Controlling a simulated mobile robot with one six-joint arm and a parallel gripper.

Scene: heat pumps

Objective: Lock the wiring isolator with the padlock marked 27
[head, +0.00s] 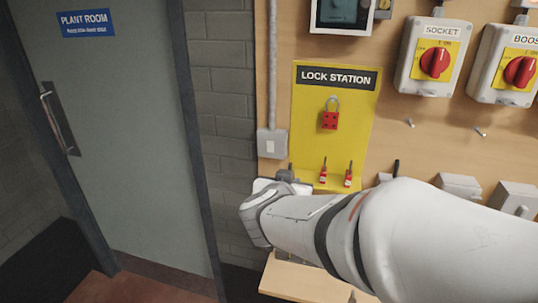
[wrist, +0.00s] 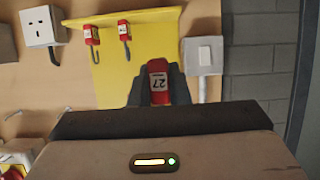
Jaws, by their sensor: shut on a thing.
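My gripper (wrist: 158,80) is shut on a red padlock (wrist: 158,66) whose white label reads 27, upside down in the wrist view. The held padlock's shackle cannot be made out. In the head view my arm hides most of the gripper, at the lower left of the yellow lock station board (head: 308,140). No isolator labelled wiring can be read. Isolators marked SOCKET (head: 434,62) and BOOS, cut off (head: 508,68), have red knobs on yellow plates.
Two other red padlocks (head: 323,178) (head: 348,180) are at the board's lower edge. A red hasp (head: 330,120) hangs above them. A grey switch box (head: 272,143) is left of the board. Bare hooks (head: 480,132) stick out below the isolators. A door (head: 125,150) stands at left.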

